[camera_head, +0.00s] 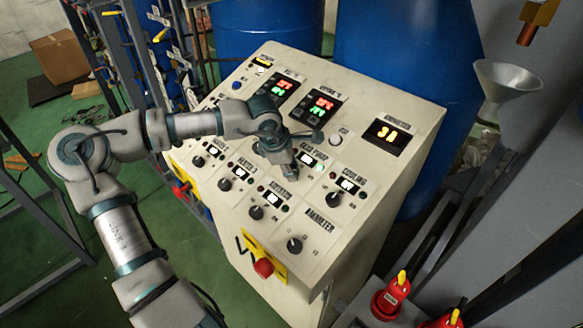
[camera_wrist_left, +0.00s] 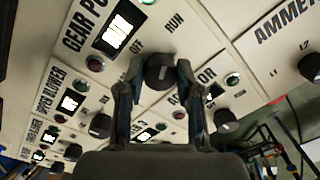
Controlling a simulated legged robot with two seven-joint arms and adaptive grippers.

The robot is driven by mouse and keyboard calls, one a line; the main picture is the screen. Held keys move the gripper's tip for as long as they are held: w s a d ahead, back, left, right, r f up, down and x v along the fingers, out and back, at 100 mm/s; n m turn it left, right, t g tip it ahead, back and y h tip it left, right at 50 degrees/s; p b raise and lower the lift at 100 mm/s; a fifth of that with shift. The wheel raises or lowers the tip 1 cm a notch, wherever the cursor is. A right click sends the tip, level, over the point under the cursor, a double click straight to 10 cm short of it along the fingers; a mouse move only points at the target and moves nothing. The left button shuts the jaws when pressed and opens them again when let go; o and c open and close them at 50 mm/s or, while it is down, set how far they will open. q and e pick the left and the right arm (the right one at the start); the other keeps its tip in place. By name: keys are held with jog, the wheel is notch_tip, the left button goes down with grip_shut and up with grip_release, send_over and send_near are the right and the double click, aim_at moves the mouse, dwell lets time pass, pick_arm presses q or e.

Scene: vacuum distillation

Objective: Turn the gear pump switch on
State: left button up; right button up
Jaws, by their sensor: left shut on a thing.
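The gear pump switch (camera_wrist_left: 159,72) is a dark round knob in the left wrist view, between the OFF and RUN labels. Its lit display (camera_wrist_left: 122,27) and the GEAR PUMP lettering are beside it, with a red lamp (camera_wrist_left: 95,62) close by. My left gripper (camera_wrist_left: 160,66) has a finger on each side of the knob and is shut on it. In the head view my left gripper (camera_head: 291,170) reaches down to the panel just below the GEAR PUMP label and hides the knob. The knob's pointer direction is not clear.
The cream control panel (camera_head: 330,255) carries several similar knobs, including the cooling knob (camera_head: 333,199) and the ammeter knob (camera_head: 295,245). A red emergency button (camera_head: 263,267) sits on its front. Blue drums (camera_head: 405,60) stand behind. A metal funnel (camera_head: 507,78) is at the right.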

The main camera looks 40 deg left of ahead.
pick_arm(q)
jog(key=o, duration=1.2)
jog(key=shift+a, duration=0.15)
jog(key=shift+c, duration=0.2)
jog(key=v, duration=1.1)
jog(key=shift+a+r, duration=0.15)
jog(key=shift+r, duration=0.2)
jog(key=shift+s, duration=0.1)
